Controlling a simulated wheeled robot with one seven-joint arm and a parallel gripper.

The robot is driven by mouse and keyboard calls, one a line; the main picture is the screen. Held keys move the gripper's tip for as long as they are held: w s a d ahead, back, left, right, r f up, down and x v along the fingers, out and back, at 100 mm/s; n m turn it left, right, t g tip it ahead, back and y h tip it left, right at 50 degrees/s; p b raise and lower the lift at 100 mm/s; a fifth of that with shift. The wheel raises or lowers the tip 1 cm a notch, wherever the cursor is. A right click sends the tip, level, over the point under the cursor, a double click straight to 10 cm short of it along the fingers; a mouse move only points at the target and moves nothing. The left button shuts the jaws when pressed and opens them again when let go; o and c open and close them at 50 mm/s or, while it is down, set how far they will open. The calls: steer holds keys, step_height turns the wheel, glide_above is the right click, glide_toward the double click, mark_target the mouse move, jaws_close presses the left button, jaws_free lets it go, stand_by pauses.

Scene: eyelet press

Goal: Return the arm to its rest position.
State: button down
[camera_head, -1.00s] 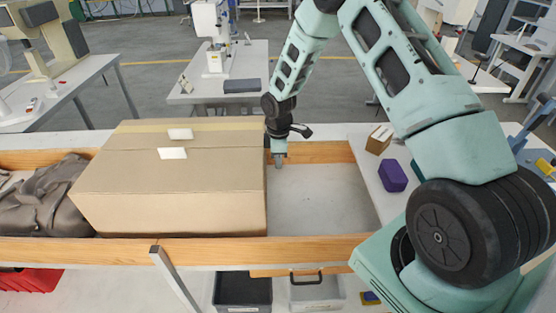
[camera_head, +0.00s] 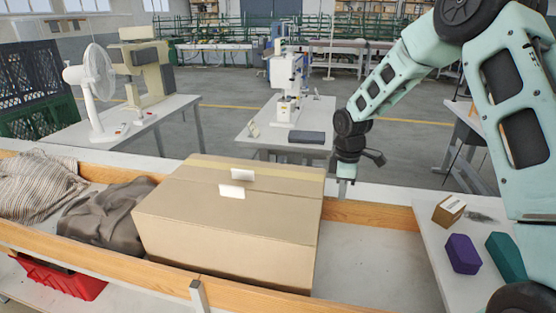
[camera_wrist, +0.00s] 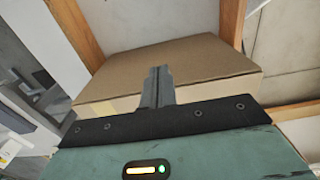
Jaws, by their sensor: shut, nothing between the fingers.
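My arm reaches in from the upper right of the head view, and my gripper (camera_head: 346,186) points down by the far right corner of a closed cardboard box. My gripper is shut and empty, and its fingers also show in the wrist view (camera_wrist: 157,87). The cardboard box (camera_head: 225,235) sits in a wood-edged trough and has two white labels on top. In the wrist view the box (camera_wrist: 180,65) lies beyond the fingers. Whether the fingertips touch the box or the trough's back rail cannot be told.
The trough (camera_head: 375,213) has a bare floor right of the box. Dark cloth (camera_head: 103,215) and striped cloth (camera_head: 42,183) lie to the left. A purple block (camera_head: 463,254), a teal block (camera_head: 507,257) and a small carton (camera_head: 449,210) stand at right. A press (camera_head: 288,90) stands behind.

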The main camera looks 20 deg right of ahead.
steer(key=s+a+r+m, duration=0.1)
steer(key=s+a+r, duration=0.4)
steer(key=a, duration=0.4)
steer(key=s+a+r, duration=0.3)
steer(key=s+a, duration=0.4)
steer(key=a, duration=0.2)
steer(key=s+a+r+m, duration=0.1)
steer(key=s+a, duration=0.2)
steer(key=s, duration=0.7)
steer(key=s+a+r+m, duration=0.2)
steer(key=s+a, duration=0.1)
steer(key=s, duration=0.7)
steer(key=shift+s+r+y, duration=0.3)
steer(key=shift+s, duration=0.1)
